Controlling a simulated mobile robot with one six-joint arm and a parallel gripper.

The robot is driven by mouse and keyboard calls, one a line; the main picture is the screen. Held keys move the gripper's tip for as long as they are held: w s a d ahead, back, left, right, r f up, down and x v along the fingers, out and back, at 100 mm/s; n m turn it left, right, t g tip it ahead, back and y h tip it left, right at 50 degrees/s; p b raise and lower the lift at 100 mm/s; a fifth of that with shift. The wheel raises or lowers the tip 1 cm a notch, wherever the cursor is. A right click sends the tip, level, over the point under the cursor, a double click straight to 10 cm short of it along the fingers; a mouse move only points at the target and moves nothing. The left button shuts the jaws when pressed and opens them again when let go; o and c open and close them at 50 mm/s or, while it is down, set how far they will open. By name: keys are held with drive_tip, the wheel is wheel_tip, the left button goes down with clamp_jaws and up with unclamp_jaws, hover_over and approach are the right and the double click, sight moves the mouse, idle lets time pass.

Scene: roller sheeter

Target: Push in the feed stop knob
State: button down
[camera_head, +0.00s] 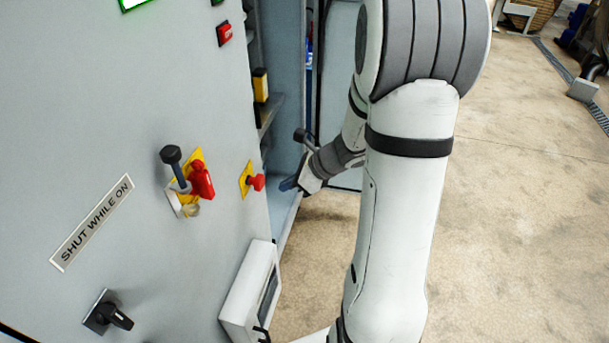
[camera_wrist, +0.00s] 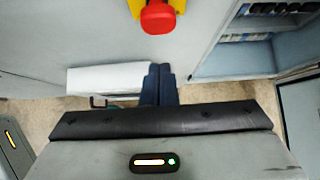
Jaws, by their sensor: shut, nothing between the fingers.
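A red mushroom-shaped knob (camera_head: 257,183), which looks like the feed stop knob, stands out from a yellow plate on the grey cabinet panel, near its right edge. The knob also shows in the wrist view (camera_wrist: 158,17), at the top middle. My gripper (camera_head: 286,185) is just right of the knob in the head view, with a small gap between them. In the wrist view my gripper's dark blue fingers (camera_wrist: 158,84) are together and empty, below the knob in the picture. No label for the knob is readable.
A red switch handle (camera_head: 201,181) on a yellow plate, with a black-tipped lever (camera_head: 173,160), sits left of the knob. A black rotary switch (camera_head: 108,315) is lower left. A white box (camera_head: 246,290) juts out below the knob. The cabinet's open side with shelves is right of the panel.

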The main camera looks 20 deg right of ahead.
sight(263, 185)
drive_tip(key=shift+w+a+f+p, duration=0.1)
drive_tip(key=shift+w+a+p, duration=0.1)
drive_tip(key=shift+w+a, duration=0.55)
drive_tip(key=shift+w+a+p, duration=0.2)
drive_tip(key=shift+w+a, duration=0.3)
drive_tip(key=shift+a, duration=0.45)
drive_tip(key=shift+w+d, duration=0.1)
drive_tip(key=shift+w, duration=0.05)
